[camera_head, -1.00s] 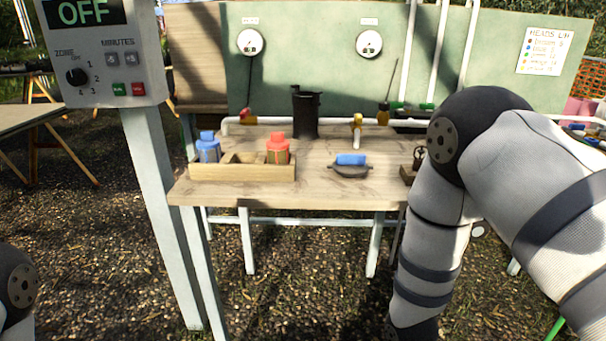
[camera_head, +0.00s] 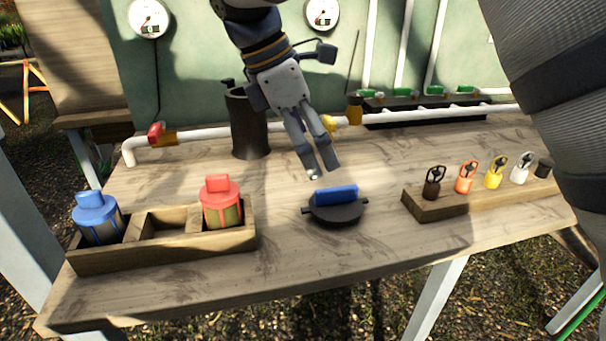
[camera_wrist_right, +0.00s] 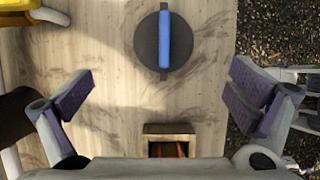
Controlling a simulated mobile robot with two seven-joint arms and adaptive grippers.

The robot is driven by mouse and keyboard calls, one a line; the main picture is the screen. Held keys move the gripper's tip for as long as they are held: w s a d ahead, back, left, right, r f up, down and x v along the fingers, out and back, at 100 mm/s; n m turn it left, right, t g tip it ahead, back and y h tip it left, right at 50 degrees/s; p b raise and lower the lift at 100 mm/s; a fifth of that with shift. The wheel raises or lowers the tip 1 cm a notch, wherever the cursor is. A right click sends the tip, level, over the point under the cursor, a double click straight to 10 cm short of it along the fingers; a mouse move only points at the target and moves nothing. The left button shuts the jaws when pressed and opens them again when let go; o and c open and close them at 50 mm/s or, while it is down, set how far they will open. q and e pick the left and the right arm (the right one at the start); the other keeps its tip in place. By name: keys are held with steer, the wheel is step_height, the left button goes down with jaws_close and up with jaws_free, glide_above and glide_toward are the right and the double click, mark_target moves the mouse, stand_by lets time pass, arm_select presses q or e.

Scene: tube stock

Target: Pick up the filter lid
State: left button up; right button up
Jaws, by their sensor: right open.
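The filter lid is a round black disc with small side lugs and a blue bar handle (camera_head: 337,195). It lies flat on the wooden bench in the head view, and its black disc (camera_wrist_right: 146,42) is at the top centre of the right wrist view. My right gripper (camera_head: 322,172) is above the bench, just behind and above the lid, fingers pointing down. In the right wrist view my right gripper (camera_wrist_right: 163,88) has its fingers wide apart with nothing between them; the lid is beyond them. A black filter canister (camera_head: 249,128) stands behind. My left gripper is not in view.
A wooden tray (camera_head: 165,257) with a blue cartridge (camera_head: 97,219) and a red cartridge (camera_head: 221,203) is left of the lid. A wooden block (camera_head: 430,209) with several coloured fittings is at the right. A white pipe (camera_head: 210,135) runs along the back. Bench around the lid is clear.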

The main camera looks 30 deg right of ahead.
mark_target(332, 189)
steer(key=f, duration=0.1)
steer(key=s+d+f, duration=0.1)
steer(key=f, duration=0.1)
steer(key=s+d+f, duration=0.1)
steer(key=shift+f, duration=0.3)
steer(key=x, duration=0.4)
steer(key=w+x, duration=0.1)
steer(key=x, duration=0.1)
steer(key=shift+s+d+f, duration=0.1)
steer(key=shift+d+f, duration=0.05)
steer(key=shift+f, duration=0.15)
steer(key=c, duration=1.2)
